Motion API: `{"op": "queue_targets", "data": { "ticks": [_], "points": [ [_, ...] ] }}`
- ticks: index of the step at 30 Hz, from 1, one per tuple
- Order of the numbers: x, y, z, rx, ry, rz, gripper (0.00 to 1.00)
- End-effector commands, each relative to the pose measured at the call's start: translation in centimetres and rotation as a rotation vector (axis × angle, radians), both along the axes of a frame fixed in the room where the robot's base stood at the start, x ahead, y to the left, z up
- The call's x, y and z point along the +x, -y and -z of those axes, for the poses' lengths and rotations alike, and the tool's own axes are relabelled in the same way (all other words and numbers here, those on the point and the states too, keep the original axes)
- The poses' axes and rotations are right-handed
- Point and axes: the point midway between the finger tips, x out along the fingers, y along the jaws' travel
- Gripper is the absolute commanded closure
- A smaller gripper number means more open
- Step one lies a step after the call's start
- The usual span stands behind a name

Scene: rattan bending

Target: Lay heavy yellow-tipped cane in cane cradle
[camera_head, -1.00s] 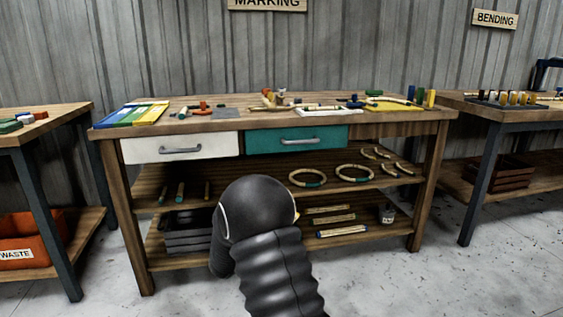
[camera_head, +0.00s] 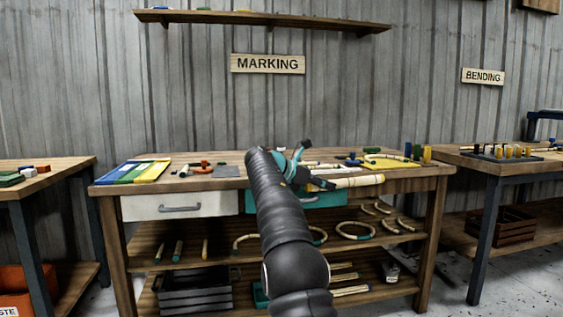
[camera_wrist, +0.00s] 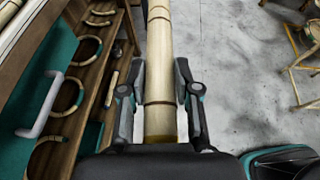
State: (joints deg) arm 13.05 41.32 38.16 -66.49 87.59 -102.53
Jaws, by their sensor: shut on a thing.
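My gripper (camera_head: 310,182) is shut on a thick pale cane (camera_head: 357,182) and holds it roughly level in front of the marking bench's top edge. In the wrist view the cane (camera_wrist: 159,45) runs between both fingers of my gripper (camera_wrist: 158,85) and away from the camera. Its near end there looks darker yellow-brown; the far end is out of that view. I cannot make out which thing is the cane cradle; my arm and the cane hide part of the bench top.
The marking bench (camera_head: 225,184) carries a striped board (camera_head: 140,172), small tools and a yellow mat (camera_head: 390,163). Below are a white drawer (camera_head: 180,206) and shelves with cane rings (camera_head: 355,230). The bending table (camera_head: 500,164) stands right, with several upright pegs.

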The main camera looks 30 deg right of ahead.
Motion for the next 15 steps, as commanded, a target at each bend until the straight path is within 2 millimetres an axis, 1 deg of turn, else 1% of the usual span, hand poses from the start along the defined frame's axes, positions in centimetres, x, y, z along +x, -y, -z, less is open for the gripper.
{"op": "queue_targets", "data": {
  "ticks": [1, 3, 15],
  "points": [
    [-0.1, 0.1, -0.8, -0.001, 0.003, 0.002, 1.00],
    [-0.4, 0.2, -1.8, -0.001, 0.004, 0.004, 1.00],
    [-1.1, -0.4, -6.2, -0.001, 0.003, -0.033, 1.00]
  ]
}}
